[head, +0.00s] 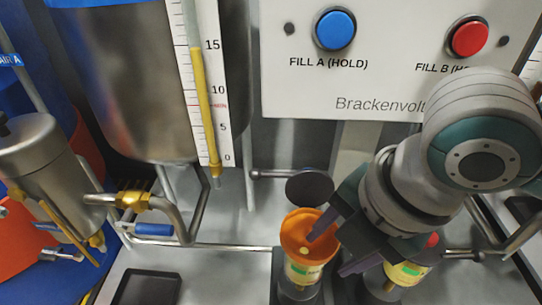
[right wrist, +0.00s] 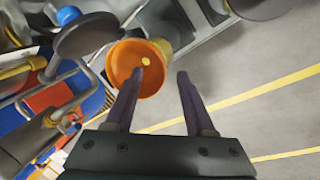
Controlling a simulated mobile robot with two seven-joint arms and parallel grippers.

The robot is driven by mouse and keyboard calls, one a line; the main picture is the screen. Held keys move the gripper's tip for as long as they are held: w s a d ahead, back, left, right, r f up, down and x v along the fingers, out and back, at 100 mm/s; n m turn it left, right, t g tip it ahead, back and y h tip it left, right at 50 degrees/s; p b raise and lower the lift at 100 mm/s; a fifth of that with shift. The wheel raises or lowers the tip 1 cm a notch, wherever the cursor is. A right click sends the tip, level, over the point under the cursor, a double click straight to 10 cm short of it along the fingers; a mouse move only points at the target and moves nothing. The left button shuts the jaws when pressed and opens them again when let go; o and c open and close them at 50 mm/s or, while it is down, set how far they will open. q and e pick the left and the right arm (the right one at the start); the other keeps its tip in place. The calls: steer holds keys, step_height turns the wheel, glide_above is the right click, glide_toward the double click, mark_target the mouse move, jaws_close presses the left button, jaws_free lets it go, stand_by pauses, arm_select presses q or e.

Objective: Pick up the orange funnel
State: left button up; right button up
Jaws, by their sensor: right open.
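The orange funnel (head: 293,238) sits mouth-up on a container with a yellow and green label (head: 300,271) in the head view. In the right wrist view the funnel (right wrist: 152,55) shows its round open mouth and a pale spot at its centre. My right gripper (head: 325,252) is open. One finger overlaps the funnel's mouth in both views, and the other finger is outside the rim, to the right in the wrist view (right wrist: 160,75). I cannot tell whether a finger touches the funnel. My left gripper is not in view.
A dark round disc (head: 309,188) stands just behind the funnel. A second labelled container (head: 407,272) is partly hidden under my right gripper. A panel with a blue button (head: 335,30) and a red button (head: 470,38) is behind. A dark tray (head: 147,288) lies at front left.

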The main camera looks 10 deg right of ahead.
steer(key=shift+c, duration=0.4)
jaws_close()
steer(key=shift+r, duration=0.15)
